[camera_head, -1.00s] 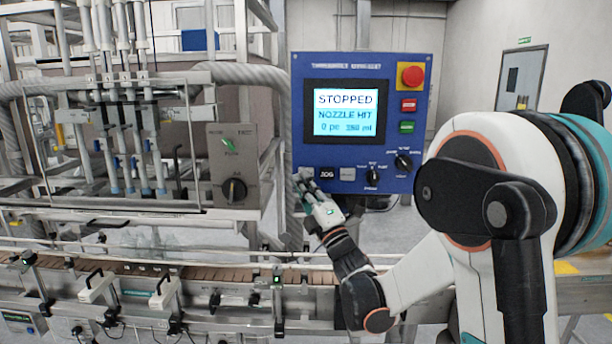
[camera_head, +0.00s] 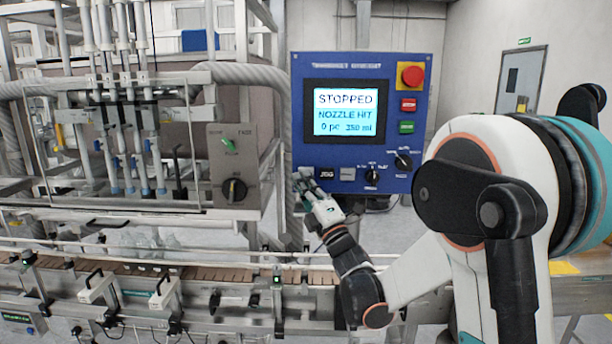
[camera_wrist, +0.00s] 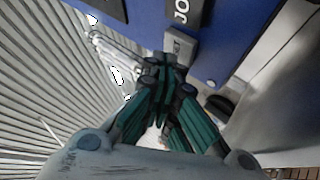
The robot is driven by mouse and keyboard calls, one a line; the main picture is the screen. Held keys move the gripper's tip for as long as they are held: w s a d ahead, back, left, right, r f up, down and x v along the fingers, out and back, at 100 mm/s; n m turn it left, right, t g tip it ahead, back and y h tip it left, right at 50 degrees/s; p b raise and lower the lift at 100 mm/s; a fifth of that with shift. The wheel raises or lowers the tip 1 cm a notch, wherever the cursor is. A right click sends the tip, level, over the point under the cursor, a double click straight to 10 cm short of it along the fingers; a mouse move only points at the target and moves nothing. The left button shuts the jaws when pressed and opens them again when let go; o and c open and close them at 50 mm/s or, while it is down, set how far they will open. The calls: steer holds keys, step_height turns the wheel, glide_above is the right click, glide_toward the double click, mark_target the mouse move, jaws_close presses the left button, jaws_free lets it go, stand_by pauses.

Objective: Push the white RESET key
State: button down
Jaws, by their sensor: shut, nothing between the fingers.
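The white RESET key (camera_head: 347,174) looks pale grey and sits just right of the black JOG key (camera_head: 327,173), low on the blue control panel (camera_head: 302,120). Its lettering is too small to read. My gripper (camera_head: 303,179) is shut and empty, below and left of both keys in the head view. In the wrist view the pale key (camera_wrist: 180,45) stands just beyond my closed fingertips (camera_wrist: 164,64), which overlap its lower edge in the picture. I cannot tell whether they touch it.
The panel screen (camera_head: 344,114) reads STOPPED, NOZZLE HIT. A red mushroom button (camera_head: 410,76), red and green keys and two black rotary knobs (camera_head: 372,177) sit to the right. The conveyor (camera_head: 220,273) runs below.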

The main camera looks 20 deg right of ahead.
steer(key=shift+w+d+r, duration=0.15)
steer(key=shift+w+r, duration=0.2)
stand_by(1.1)
steer(key=shift+s+f, duration=0.15)
steer(key=shift+s+f+b, duration=0.1)
steer(key=shift+f+b, duration=0.1)
steer(key=shift+b, duration=0.1)
steer(key=shift+s+f, duration=0.2)
steer(key=shift+s, duration=0.15)
steer(key=s, duration=0.1)
steer(key=s+a, duration=0.1)
steer(key=s, duration=0.2)
steer(key=shift+a, duration=0.35)
steer(key=shift+r, duration=0.1)
stand_by(0.3)
